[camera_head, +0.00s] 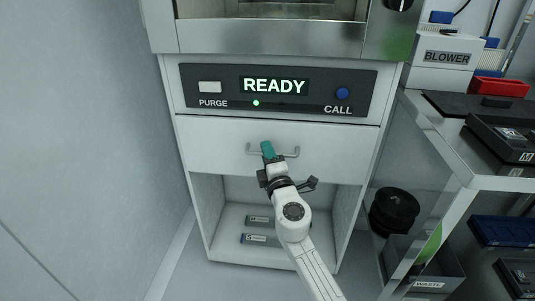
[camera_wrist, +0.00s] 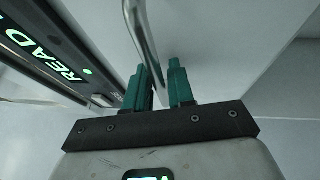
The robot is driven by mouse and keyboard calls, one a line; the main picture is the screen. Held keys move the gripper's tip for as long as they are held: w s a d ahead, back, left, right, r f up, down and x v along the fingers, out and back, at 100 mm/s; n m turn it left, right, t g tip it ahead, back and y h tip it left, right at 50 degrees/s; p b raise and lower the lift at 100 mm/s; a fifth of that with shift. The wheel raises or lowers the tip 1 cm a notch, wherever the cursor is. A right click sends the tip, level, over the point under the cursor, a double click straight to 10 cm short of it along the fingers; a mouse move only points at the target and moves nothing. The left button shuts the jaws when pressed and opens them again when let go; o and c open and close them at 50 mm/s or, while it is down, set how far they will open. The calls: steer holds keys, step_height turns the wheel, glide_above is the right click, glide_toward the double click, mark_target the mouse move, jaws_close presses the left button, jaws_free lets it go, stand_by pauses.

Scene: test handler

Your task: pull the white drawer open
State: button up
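The white drawer (camera_head: 220,150) sits under the READY panel, its front looking flush with the cabinet. Its metal bar handle (camera_head: 290,153) runs across the middle of the front. In the head view my gripper (camera_head: 267,150) is at the handle, its green fingers covering the bar's middle. In the wrist view the handle (camera_wrist: 145,40) comes down from the top and passes between the two green fingers of my gripper (camera_wrist: 160,85). The fingers stand apart with the bar between them, and a narrow gap shows beside it. The drawer front (camera_wrist: 220,40) lies behind them.
The READY panel (camera_head: 310,102) with PURGE and CALL buttons is above the drawer. An open bay (camera_head: 230,213) below holds two small labelled items. A shelf cart (camera_head: 430,125) with black trays, a black spool (camera_head: 394,212) and a WASTE bin (camera_head: 430,270) stand at right. A wall is at left.

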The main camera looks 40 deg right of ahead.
steer(key=shift+c, duration=0.2)
jaws_close()
steer(key=shift+a, duration=0.1)
steer(key=s+a+b, duration=0.3)
steer(key=s+a, duration=1.2)
steer(key=a, duration=0.4)
steer(key=shift+s+a, duration=0.25)
steer(key=shift+a, duration=0.1)
steer(key=shift+f, duration=0.1)
steer(key=shift+o, duration=0.2)
jaws_free()
steer(key=b+v, duration=0.1)
steer(key=v, duration=0.9)
steer(key=shift+s+a, duration=0.2)
steer(key=shift+s, duration=0.15)
